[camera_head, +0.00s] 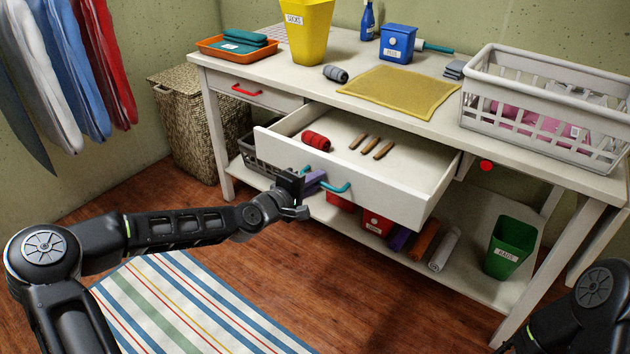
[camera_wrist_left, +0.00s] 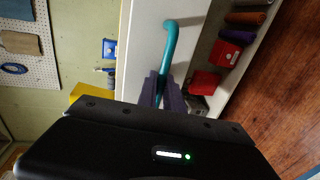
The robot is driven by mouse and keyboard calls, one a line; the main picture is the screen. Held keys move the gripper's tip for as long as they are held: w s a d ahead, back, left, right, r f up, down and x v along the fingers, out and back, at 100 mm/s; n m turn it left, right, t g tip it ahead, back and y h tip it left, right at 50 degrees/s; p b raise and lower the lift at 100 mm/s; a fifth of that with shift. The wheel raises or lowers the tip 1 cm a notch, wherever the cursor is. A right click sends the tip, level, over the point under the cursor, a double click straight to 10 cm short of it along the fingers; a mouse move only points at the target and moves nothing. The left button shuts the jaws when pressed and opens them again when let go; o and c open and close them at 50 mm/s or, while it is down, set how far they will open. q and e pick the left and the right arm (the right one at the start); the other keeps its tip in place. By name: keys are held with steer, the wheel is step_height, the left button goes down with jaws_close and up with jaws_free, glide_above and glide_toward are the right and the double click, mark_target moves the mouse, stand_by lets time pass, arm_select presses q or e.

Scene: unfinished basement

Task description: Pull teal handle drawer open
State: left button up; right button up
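The drawer (camera_head: 400,197) with the teal handle stands well out from the white workbench. The teal handle (camera_head: 340,187) is on its front panel and also shows in the left wrist view (camera_wrist_left: 169,42). My left gripper (camera_head: 312,181) is at the left part of the handle. In the left wrist view its two dark purple fingers (camera_wrist_left: 163,92) sit close on both sides of the teal bar, shut on it. The far end of the bar is hidden behind the gripper body. Of my right arm only a link shows at the lower right; its gripper is out of view.
The open drawer holds a red spool (camera_head: 316,141) and several wooden-handled tools (camera_head: 371,144). A closed red-handled drawer (camera_head: 258,92) is to its left. A lower shelf (camera_head: 465,270) bears rolls and a green bin (camera_head: 510,246). A striped rug (camera_head: 190,310) lies on the open floor.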

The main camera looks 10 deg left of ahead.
arm_select(q)
steer(key=shift+o, duration=0.9)
steer(key=p+v, duration=0.1)
steer(key=v, duration=0.6)
steer(key=shift+s, duration=0.4)
steer(key=shift+a, duration=0.1)
